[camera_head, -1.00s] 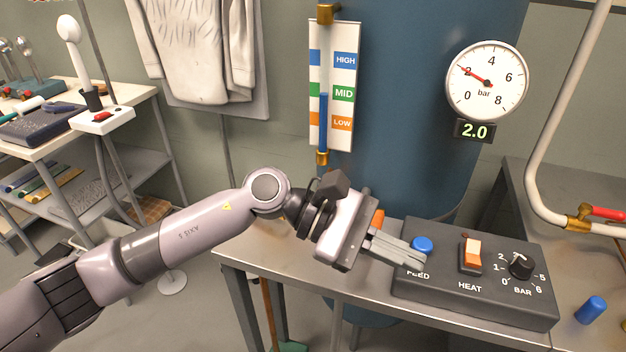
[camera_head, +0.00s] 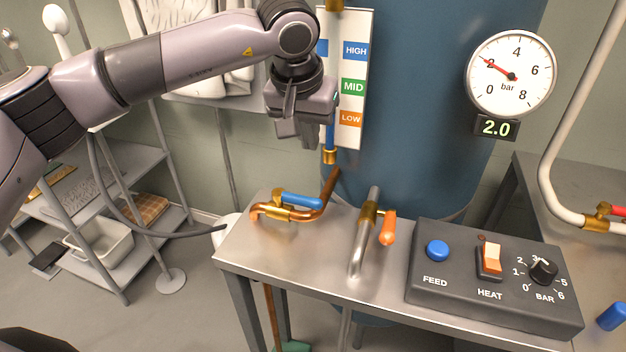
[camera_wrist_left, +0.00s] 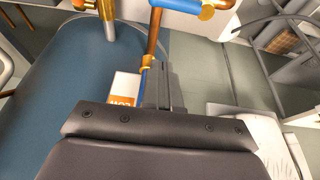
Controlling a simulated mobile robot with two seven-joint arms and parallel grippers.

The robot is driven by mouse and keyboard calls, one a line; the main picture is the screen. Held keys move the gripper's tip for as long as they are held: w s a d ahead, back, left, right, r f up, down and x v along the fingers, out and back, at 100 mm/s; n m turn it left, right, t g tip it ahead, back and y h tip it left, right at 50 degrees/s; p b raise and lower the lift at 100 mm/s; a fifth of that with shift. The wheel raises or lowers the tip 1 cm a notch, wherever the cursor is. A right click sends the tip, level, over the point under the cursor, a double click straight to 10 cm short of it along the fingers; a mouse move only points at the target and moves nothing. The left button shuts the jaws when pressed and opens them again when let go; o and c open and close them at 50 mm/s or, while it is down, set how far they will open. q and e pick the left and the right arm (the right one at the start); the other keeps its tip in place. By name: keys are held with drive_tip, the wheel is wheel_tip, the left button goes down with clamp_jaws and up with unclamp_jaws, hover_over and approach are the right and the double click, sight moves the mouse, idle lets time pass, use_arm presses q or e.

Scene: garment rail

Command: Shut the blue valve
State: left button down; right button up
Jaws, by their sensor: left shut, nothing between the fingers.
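The blue valve is a blue lever (camera_head: 301,199) on a brass body, set in a bent copper pipe (camera_head: 325,198) at the left end of the steel bench. The lever lies roughly along the pipe. It also shows at the top edge of the left wrist view (camera_wrist_left: 180,5), partly cut off. My left gripper (camera_head: 300,143) is shut and empty, pointing down above the lever and apart from it, in front of the level gauge. In the left wrist view its fingers (camera_wrist_left: 158,84) are together. My right gripper is not in view.
An orange-handled valve (camera_head: 389,228) on a steel pipe stands right of the blue one. A control box (camera_head: 460,295) with feed button, heat switch and bar knob sits further right. The blue tank (camera_head: 430,110) rises behind. A dial (camera_head: 510,73) reads about 2 bar.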

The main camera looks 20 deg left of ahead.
sight(297, 203)
use_arm(q)
drive_tip(key=shift+a+r, duration=0.1)
drive_tip(key=shift+a, duration=0.05)
drive_tip(key=shift+s+f+p, duration=0.2)
drive_tip(key=shift+f+p, duration=0.95)
drive_tip(key=shift+f, duration=3.95)
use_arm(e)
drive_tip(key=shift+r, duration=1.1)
